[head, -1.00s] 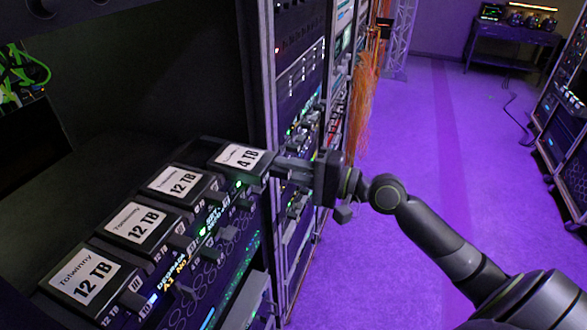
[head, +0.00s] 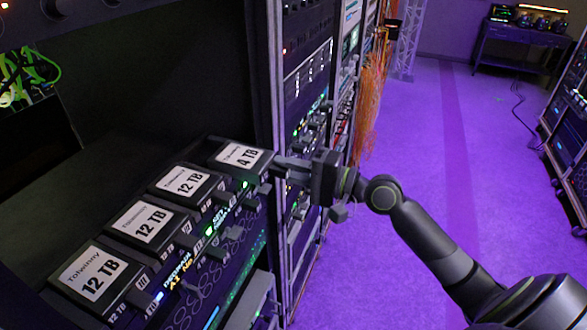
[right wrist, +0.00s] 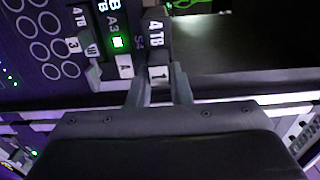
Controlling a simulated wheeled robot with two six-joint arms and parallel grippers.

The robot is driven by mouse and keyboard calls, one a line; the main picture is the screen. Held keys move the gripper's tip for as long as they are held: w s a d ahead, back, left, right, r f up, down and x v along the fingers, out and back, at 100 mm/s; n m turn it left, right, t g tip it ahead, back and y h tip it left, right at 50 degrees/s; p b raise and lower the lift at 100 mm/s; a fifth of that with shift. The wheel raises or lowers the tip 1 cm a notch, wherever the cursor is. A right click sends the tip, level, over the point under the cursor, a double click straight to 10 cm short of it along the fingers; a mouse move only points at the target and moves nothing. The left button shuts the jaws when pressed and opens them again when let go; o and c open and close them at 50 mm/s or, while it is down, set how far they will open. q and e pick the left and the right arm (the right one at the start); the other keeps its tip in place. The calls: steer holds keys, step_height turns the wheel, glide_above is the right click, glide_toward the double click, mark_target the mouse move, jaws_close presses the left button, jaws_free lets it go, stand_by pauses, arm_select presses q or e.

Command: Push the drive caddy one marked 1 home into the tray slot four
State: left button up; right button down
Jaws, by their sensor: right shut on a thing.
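The drive caddy one (head: 240,156), a dark block with a white 4 TB label, sits at the far right end of the row in the tray (head: 246,214). In the right wrist view its front (right wrist: 158,74) carries a white tag with a 1. An S4 mark (right wrist: 138,43) shows beside it. My right gripper (head: 287,165) is shut on the front end of this caddy, with a finger on each side of the tag (right wrist: 159,92). How deep the caddy sits in its slot is hard to tell. My left gripper is not in view.
Several 12 TB caddies (head: 182,180) stand left of it in the same tray, with latch levers and lit green lights along the front. A rack post (head: 271,75) rises close behind my right gripper. Orange cables (head: 371,90) hang farther back. The purple floor to the right is open.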

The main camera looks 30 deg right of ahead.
mark_target(261, 162)
steer(key=shift+x, duration=2.4)
steer(key=shift+w+a, duration=0.1)
steer(key=shift+a, duration=0.05)
steer(key=shift+w+a+p, duration=0.3)
steer(key=shift+w+a, duration=0.05)
steer(key=shift+w, duration=0.05)
steer(key=c, duration=1.3)
jaws_free()
steer(key=shift+o, duration=0.2)
